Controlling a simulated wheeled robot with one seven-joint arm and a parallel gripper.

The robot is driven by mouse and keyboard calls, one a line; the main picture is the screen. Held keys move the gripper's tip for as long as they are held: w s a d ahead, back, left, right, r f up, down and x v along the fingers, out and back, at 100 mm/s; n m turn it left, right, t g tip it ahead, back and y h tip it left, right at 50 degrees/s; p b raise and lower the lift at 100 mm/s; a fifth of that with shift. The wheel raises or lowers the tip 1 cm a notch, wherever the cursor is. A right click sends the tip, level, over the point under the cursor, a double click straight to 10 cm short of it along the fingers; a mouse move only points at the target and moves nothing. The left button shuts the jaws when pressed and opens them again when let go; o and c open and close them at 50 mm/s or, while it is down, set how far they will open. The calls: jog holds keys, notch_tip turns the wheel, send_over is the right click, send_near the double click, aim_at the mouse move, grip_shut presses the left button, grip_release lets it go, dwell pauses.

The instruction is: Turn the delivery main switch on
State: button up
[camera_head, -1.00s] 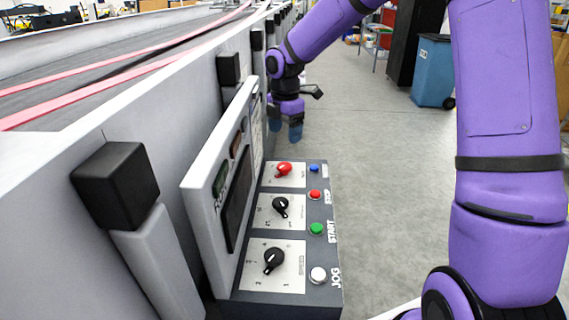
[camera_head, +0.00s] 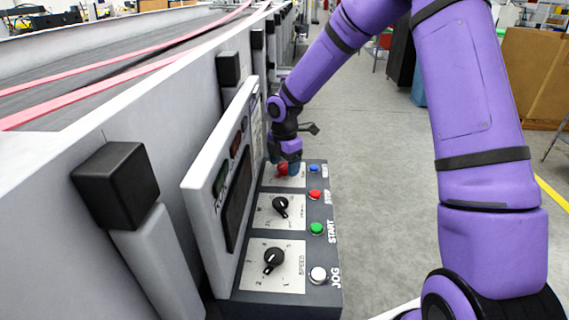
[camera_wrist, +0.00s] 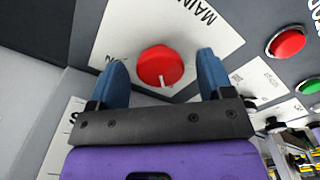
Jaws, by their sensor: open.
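The main switch is a red rotary knob (camera_wrist: 160,66) with a white pointer line, on a white plate (camera_wrist: 226,36) lettered "MAIN" in the wrist view. In the head view the red knob (camera_head: 282,169) is at the far end of the control panel (camera_head: 318,255), partly hidden by my gripper. My gripper (camera_wrist: 163,78) is open, with one blue finger on each side of the knob. Whether the fingers touch it I cannot tell. In the head view my gripper (camera_head: 284,166) is directly over the far end of the panel.
Nearer on the panel are two black knobs (camera_head: 280,207), a red button (camera_head: 315,195), a green button (camera_head: 316,229), a blue button (camera_head: 314,168) and a white JOG button (camera_head: 318,275). An upright display panel (camera_head: 222,190) stands close on the left. The floor on the right (camera_head: 375,190) is clear.

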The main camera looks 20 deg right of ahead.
jog(key=c, duration=0.9)
jog(key=shift+m, duration=0.3)
jog(key=m, duration=0.3)
jog(key=shift+m, duration=0.4)
jog(key=m, duration=1.3)
jog(key=shift+m, duration=0.3)
